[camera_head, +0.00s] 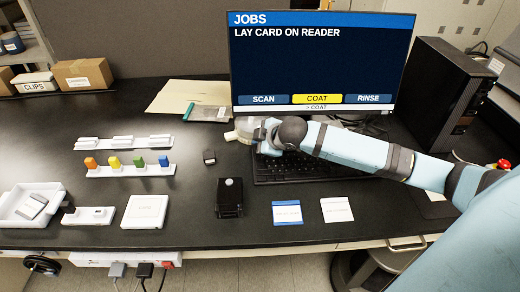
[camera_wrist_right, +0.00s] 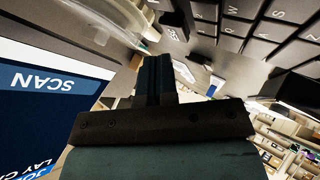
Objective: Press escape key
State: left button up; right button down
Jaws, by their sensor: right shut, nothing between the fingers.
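The black keyboard (camera_head: 300,168) lies in front of the monitor, its upper left corner hidden under my right arm in the head view. The escape key (camera_wrist_right: 174,32) shows in the right wrist view as a dark key marked ESC, just beyond the fingertips. My right gripper (camera_wrist_right: 157,62) is shut and empty, its fingers together close to that key. Whether they touch it I cannot tell. In the head view the right gripper (camera_head: 268,142) is over the keyboard's upper left corner. My left gripper is not in view.
The monitor (camera_head: 320,65) stands right behind the keyboard and reads "LAY CARD ON READER". A pale round item (camera_head: 241,130) sits beside the right gripper. A black device (camera_head: 230,198) and two cards (camera_head: 287,212) lie in front. A computer tower (camera_head: 440,95) stands at right.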

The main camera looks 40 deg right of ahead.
jog(key=shift+f, duration=0.1)
jog(key=shift+f, duration=0.3)
jog(key=shift+f+p, duration=0.3)
jog(key=shift+f, duration=0.1)
dwell(0.8)
jog(key=shift+r, duration=0.1)
jog(key=shift+r+p, duration=0.6)
jog(key=shift+p, duration=0.3)
jog(key=shift+r, duration=0.15)
